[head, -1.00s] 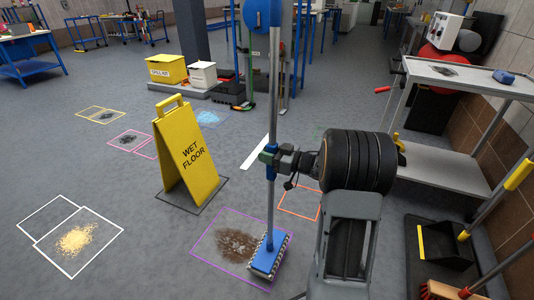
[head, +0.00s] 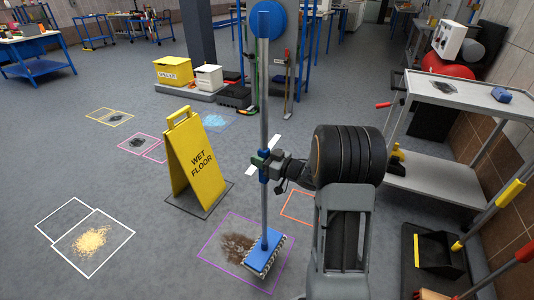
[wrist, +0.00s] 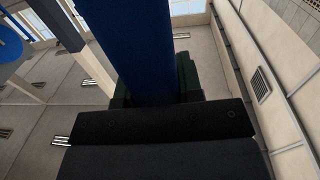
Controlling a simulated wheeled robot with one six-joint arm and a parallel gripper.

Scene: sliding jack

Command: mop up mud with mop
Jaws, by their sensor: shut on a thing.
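The mop (head: 264,100) has a long grey pole with a blue sleeve and a blue head (head: 263,251) with a pale fringe. My gripper (head: 262,162) is shut on the pole at the blue sleeve and holds it nearly upright. In the wrist view the blue sleeve (wrist: 135,45) fills the middle between the dark jaws. The mud (head: 236,248) is a brown patch inside a purple outline on the floor. The mop head is at the right side of this outline, beside the mud and covering its right edge. I cannot tell how firmly it touches the floor.
A yellow wet floor sign (head: 194,165) stands left of the mop. Sawdust-like yellow crumbs (head: 90,240) lie in a white outline at the left. A grey cart (head: 440,175) stands at the right, above a dustpan (head: 437,248). Open floor lies between the sign and crumbs.

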